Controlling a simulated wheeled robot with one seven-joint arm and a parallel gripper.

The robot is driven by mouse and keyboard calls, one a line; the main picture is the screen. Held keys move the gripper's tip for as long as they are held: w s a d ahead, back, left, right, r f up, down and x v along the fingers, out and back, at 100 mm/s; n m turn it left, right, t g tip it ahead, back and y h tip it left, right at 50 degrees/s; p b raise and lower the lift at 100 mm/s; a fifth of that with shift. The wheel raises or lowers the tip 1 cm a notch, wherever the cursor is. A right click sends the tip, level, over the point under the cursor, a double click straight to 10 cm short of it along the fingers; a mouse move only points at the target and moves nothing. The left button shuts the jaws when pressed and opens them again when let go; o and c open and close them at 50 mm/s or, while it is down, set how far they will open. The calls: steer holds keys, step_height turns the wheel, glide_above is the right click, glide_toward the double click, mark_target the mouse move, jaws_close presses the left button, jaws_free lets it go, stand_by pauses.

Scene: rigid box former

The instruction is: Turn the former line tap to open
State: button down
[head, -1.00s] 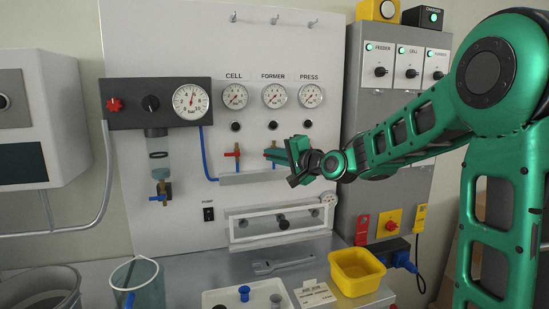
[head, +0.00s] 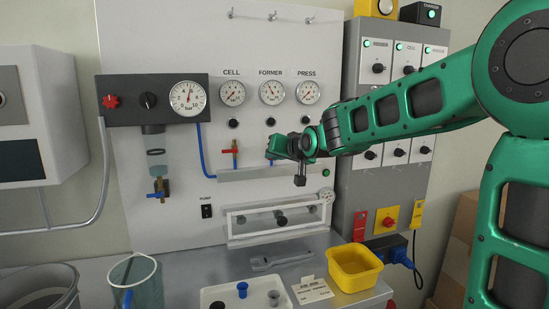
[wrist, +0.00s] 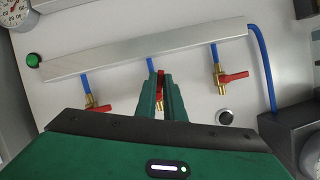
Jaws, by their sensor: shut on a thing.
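The former line tap (wrist: 160,103) is the middle of the brass taps with red handles in the wrist view. My gripper (wrist: 160,90) is shut on its red handle, which shows as a narrow strip between the green fingers and appears to lie roughly along its blue pipe. In the head view my gripper (head: 274,152) sits below the FORMER gauge (head: 271,92) and hides most of this tap. The gauge's needle is too small to read surely.
The cell tap (head: 230,151) is left of my gripper, its handle crosswise; it also shows in the wrist view (wrist: 235,76). The press tap (wrist: 97,108) is on the other side. A metal rail (wrist: 140,50) runs close by. A yellow bin (head: 354,280) stands on the bench below.

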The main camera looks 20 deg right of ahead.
steer(key=shift+d+f+n+h, duration=0.15)
steer(key=shift+f+n+h, duration=0.1)
steer(key=shift+n+h, duration=0.4)
steer(key=shift+d+f+n+h, duration=0.2)
steer(key=shift+n+h, duration=0.25)
steer(key=shift+n, duration=0.3)
steer(key=c, duration=1.9)
jaws_free()
steer(key=shift+o, duration=0.2)
steer(key=shift+r, duration=0.1)
steer(key=shift+r, duration=0.1)
steer(key=v, duration=1)
steer(key=shift+s, duration=0.25)
steer(key=shift+r, duration=0.1)
